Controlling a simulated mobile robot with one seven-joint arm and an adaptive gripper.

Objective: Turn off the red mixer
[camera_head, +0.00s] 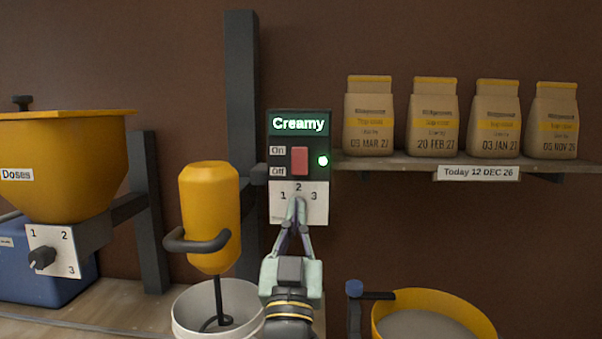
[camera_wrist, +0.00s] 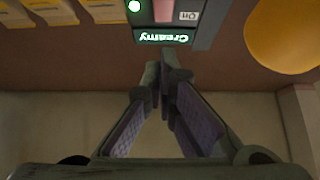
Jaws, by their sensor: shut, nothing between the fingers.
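The mixer's control panel (camera_head: 283,140) is dark, on a grey post. Its display (camera_head: 299,124) reads "Creamy". The mixer body (camera_head: 209,207) is yellow, not red, with a dark handle. My gripper (camera_head: 297,204) is shut and empty, in front of the dial plate. The wrist view shows the shut fingers (camera_wrist: 166,68) and the display (camera_wrist: 165,37) upside down.
A white bucket (camera_head: 182,317) stands under the mixer's whisk. A yellow hopper (camera_head: 65,165) with its own dial is at left, above a blue box (camera_head: 30,280). Several dated bags stand on a shelf (camera_head: 400,164) at right. A yellow tub (camera_head: 478,315) is lower right.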

